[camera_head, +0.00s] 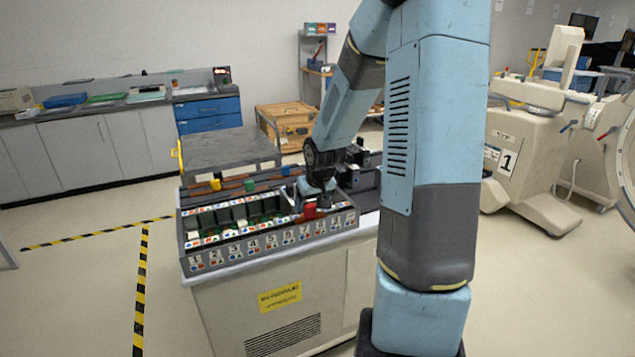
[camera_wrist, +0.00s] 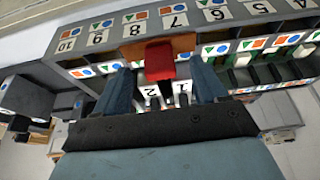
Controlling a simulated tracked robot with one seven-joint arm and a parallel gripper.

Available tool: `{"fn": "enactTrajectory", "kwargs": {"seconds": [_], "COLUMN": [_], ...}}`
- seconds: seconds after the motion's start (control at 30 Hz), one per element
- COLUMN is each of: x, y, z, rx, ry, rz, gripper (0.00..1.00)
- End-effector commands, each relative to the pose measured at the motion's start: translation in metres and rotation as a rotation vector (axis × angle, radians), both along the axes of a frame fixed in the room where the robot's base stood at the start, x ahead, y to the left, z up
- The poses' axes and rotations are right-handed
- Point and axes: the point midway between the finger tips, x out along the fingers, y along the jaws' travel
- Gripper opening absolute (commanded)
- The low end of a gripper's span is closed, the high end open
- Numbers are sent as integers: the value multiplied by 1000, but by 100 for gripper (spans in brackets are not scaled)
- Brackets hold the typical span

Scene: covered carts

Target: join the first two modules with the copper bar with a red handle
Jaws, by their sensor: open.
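The copper bar's red handle (camera_wrist: 159,61) stands between the spread blue fingers of my gripper (camera_wrist: 163,85) in the wrist view. The fingers are open, one on each side; contact with the handle is unclear. A brown-copper strip (camera_wrist: 183,45) shows beside the handle. White modules marked 2 (camera_wrist: 151,91) and 1 (camera_wrist: 181,87) lie next to it between the fingers; whether the bar touches both is hidden. In the head view, the red handle (camera_head: 310,211) sits at the right part of the numbered rack, around slots 7 and 8, under my gripper (camera_head: 307,201).
The numbered rack (camera_head: 195,265) stands on a pale cart (camera_head: 230,315). Pieces with yellow (camera_head: 215,184) and green (camera_head: 250,185) handles lie behind its left slots. A grey table (camera_head: 225,150) stands behind. The floor at left is clear, with striped tape.

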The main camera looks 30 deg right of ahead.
Motion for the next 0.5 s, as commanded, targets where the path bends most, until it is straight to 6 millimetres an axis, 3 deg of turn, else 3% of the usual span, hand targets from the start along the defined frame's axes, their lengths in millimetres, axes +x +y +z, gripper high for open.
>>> {"fn": "enactTrajectory", "kwargs": {"seconds": [0.5], "x": [-21], "y": [-1], "z": [51], "rx": [-3], "ry": [-3], "rz": [-2], "gripper": [72]}}
